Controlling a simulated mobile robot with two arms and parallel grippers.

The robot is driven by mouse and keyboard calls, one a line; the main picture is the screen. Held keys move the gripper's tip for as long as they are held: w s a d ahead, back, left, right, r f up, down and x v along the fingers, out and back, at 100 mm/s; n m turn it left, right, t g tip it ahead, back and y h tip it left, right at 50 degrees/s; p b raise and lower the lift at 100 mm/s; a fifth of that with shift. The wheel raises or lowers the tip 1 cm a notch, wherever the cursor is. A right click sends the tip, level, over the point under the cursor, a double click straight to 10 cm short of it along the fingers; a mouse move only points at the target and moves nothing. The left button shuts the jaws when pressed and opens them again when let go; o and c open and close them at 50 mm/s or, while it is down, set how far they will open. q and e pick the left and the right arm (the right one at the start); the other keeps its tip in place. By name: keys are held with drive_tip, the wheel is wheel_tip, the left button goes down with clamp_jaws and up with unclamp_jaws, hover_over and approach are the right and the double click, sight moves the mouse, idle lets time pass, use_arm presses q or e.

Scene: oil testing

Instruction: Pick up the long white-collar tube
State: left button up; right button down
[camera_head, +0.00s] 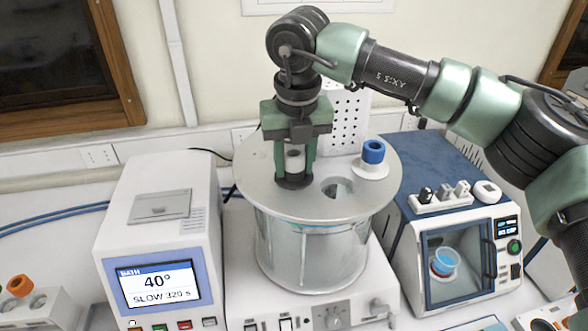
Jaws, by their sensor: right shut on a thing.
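My right gripper (295,178) reaches down onto the round metal lid of a clear bath vessel. It is shut on a tube with a pale top (295,158) and a dark collar (293,183), which is at the lid. The tube's lower part is hidden. A blue-capped tube with a wide white collar (373,170) stands in the lid to the right, apart from the gripper. I cannot see how long either tube is. My left gripper is not in view.
The bath lid (258,195) has an open hole (337,187) between the two tubes. A control unit (157,280) reading "BATH 40°" stands left. A blue-topped cabinet with a glass door (455,262) stands right. An orange-capped rack (30,305) is at lower left.

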wheel_tip(320, 180, up, 11)
drive_tip(key=b, duration=0.3)
drive_tip(key=shift+f, duration=0.15)
wheel_tip(320, 180, up, 9)
drive_tip(key=shift+p, duration=0.3)
drive_tip(key=shift+w+f, duration=0.1)
drive_tip(key=shift+f, duration=0.05)
